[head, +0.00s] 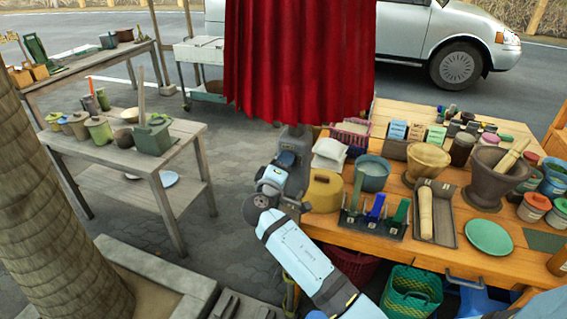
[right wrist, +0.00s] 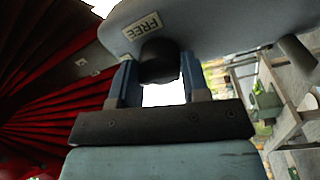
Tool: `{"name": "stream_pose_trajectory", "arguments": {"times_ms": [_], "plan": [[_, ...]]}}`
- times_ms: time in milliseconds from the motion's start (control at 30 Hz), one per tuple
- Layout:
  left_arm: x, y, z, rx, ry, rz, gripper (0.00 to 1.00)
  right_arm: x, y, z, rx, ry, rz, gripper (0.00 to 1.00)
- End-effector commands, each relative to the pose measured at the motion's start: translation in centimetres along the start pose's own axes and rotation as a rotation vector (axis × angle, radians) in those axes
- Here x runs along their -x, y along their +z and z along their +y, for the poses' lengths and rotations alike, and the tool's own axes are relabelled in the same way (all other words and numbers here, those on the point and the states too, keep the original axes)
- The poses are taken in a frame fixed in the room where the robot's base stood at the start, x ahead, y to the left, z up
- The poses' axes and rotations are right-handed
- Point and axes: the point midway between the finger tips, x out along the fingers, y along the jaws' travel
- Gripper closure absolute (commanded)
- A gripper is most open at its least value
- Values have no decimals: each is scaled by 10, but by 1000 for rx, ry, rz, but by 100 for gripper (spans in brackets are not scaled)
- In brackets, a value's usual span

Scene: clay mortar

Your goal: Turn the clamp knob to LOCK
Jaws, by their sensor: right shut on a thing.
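A grey clamp (head: 293,150) sits on the post under the closed red parasol (head: 298,60). In the right wrist view its grey body (right wrist: 215,28) carries a label reading FREE (right wrist: 143,26). The dark clamp knob (right wrist: 160,52) lies beside that label. My right gripper (head: 279,176) is at the clamp, and in the right wrist view its two blue fingers (right wrist: 158,72) are shut on the knob, one on each side. In the head view the knob is hidden by my gripper. My left gripper is not in view.
A wooden table (head: 340,236) stands right of the post, with a yellow pot (head: 324,192), a blue bowl (head: 372,174) and a mortar (head: 496,178) on it. A second wooden table (head: 185,130) stands left. Paved floor lies between them.

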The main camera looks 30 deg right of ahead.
Motion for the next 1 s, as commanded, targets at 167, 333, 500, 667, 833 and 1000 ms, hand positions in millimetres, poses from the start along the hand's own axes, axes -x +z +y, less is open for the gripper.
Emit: {"name": "stream_pose_trajectory", "arguments": {"times_ms": [167, 333, 500, 667, 833, 1000], "plan": [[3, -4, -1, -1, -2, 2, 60, 0, 0, 0, 88, -2, 6, 81], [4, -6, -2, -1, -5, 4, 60, 0, 1, -1, 136, -3, 10, 81], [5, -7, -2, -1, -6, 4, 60, 0, 1, -1, 157, -3, 11, 81], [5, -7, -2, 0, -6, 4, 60, 0, 1, -1, 160, -3, 12, 81], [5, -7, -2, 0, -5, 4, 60, 0, 1, -1, 159, -3, 12, 81], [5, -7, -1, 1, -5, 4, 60, 0, 1, -1, 159, -3, 12, 32]]}}
